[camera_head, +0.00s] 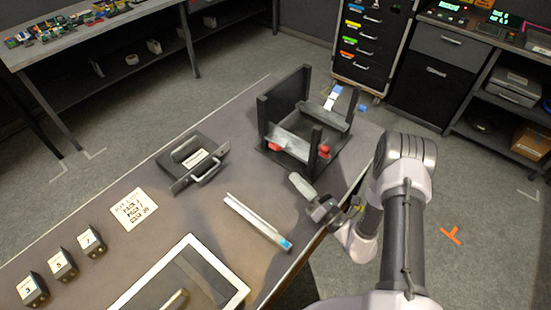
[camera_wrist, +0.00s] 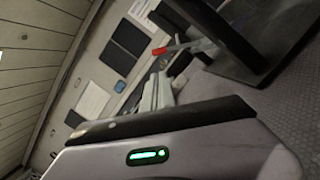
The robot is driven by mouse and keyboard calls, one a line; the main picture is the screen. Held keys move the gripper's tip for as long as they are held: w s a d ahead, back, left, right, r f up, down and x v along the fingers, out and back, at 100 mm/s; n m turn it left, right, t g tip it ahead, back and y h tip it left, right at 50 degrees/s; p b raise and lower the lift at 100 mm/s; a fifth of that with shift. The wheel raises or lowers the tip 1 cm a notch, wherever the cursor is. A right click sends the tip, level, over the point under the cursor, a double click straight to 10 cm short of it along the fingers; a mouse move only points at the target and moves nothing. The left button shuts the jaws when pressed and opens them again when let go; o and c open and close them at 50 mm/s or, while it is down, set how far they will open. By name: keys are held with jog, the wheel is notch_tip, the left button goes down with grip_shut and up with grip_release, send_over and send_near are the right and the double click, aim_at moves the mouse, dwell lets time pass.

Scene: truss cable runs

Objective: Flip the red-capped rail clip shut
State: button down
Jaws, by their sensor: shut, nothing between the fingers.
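A dark truss stand (camera_head: 262,115) sits at the table's far right corner, with a pale rail (camera_head: 293,145) across its near side. Red parts show at both ends of this rail, one at the left (camera_head: 275,148) and one at the right (camera_head: 323,151). In the wrist view a red cap (camera_wrist: 158,51) tips a pale lever beside the dark stand (camera_wrist: 225,35). I cannot tell the clip's exact angle. My gripper (camera_head: 301,184) is shut and empty, just in front of the stand and apart from the red parts. Its fingertips are unclear in the wrist view.
A blue-capped clip (camera_head: 334,97) is on the stand's far rail. A pale channel with a blue end (camera_head: 257,222) lies left of my gripper. A dark handled case (camera_head: 193,160), a paper card (camera_head: 134,208), a white-framed tray (camera_head: 238,289) and numbered blocks (camera_head: 62,265) lie further left.

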aim_at(281, 144)
jog(key=shift+a, duration=0.1)
jog(key=b+x, duration=0.2)
jog(key=x, duration=0.8)
